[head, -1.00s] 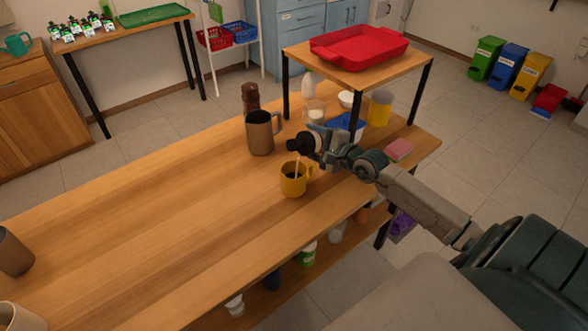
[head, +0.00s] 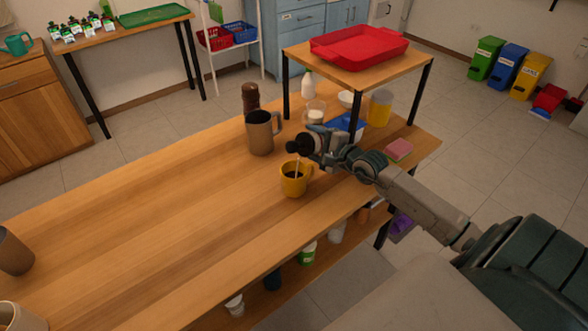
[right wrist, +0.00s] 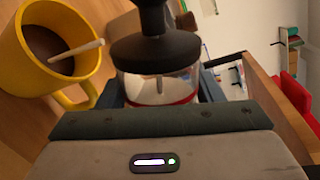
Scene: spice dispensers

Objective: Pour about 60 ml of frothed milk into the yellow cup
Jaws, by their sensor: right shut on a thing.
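The yellow cup (head: 294,182) stands upright on the wooden table, with dark brown liquid inside and a pale stick (right wrist: 75,54) leaning over its rim. My right gripper (head: 322,143) is shut on a clear container (right wrist: 158,88) with a black top (right wrist: 155,48) and a red band. Something white shows inside the container; how much cannot be told. The container is held above and right of the cup, its black top (head: 298,144) pointing left over the cup's far side. No stream can be made out for sure. The left gripper is out of view.
A brown-grey mug (head: 259,134) stands just behind the cup, near a dark brown grinder (head: 250,97). A raised shelf with a red tray (head: 358,43) stands at the back right, over a blue container and a yellow cylinder (head: 379,108). The table's left middle is clear.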

